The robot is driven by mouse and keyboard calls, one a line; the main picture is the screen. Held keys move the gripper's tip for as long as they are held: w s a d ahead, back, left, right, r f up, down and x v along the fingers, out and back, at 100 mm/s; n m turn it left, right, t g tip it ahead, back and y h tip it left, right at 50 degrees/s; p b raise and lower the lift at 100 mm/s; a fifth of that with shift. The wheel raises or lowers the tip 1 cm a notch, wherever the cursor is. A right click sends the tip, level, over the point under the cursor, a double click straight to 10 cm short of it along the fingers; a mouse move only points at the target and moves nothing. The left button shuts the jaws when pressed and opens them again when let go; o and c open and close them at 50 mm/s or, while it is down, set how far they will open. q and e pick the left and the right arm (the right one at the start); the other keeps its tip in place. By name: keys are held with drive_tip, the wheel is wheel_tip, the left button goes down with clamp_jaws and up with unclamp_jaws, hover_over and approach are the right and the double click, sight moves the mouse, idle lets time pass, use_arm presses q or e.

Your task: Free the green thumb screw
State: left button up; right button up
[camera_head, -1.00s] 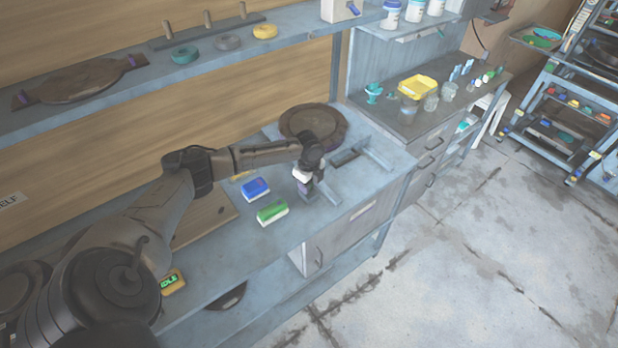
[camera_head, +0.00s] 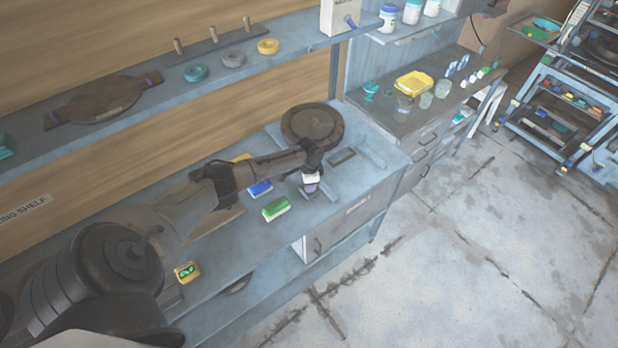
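I cannot make out a green thumb screw. A round brown plate (camera_head: 312,124) lies at the back of the workbench. My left arm reaches in from the left, and my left gripper (camera_head: 311,182) points down over the bench in front of this plate. A small purple and grey piece (camera_head: 311,189) shows right under the gripper; I cannot tell whether the fingers touch it or are shut. A second round brown plate (camera_head: 103,98), on a bar with purple ends, lies on the upper shelf. My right gripper is not in view.
A blue-white block (camera_head: 260,188) and a green-white block (camera_head: 276,208) lie left of the gripper. Teal, grey and yellow rings (camera_head: 268,46) sit on the shelf (camera_head: 300,43) above. A yellow tub (camera_head: 413,82) and jars stand on the right counter. The floor is clear.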

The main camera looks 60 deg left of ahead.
use_arm(q)
drive_tip(key=n+p, duration=0.1)
drive_tip(key=n, duration=0.2)
drive_tip(key=shift+d+r+p, duration=0.1)
drive_tip(key=shift+r+p, duration=0.05)
drive_tip(key=shift+p, duration=0.25)
drive_tip(key=n+p, duration=0.2)
drive_tip(key=n, duration=0.1)
drive_tip(key=shift+n, duration=0.3)
drive_tip(key=n+p, duration=0.1)
drive_tip(key=n, duration=0.1)
drive_tip(key=shift+n, duration=0.3)
drive_tip(key=n+p, duration=0.1)
drive_tip(key=n, duration=0.2)
drive_tip(key=shift+n, duration=0.3)
drive_tip(key=n+p, duration=0.1)
drive_tip(key=n, duration=0.3)
drive_tip(key=shift+n, duration=0.3)
drive_tip(key=n+p, duration=0.1)
drive_tip(key=n, duration=0.4)
drive_tip(key=shift+n, duration=0.3)
drive_tip(key=o, duration=0.9)
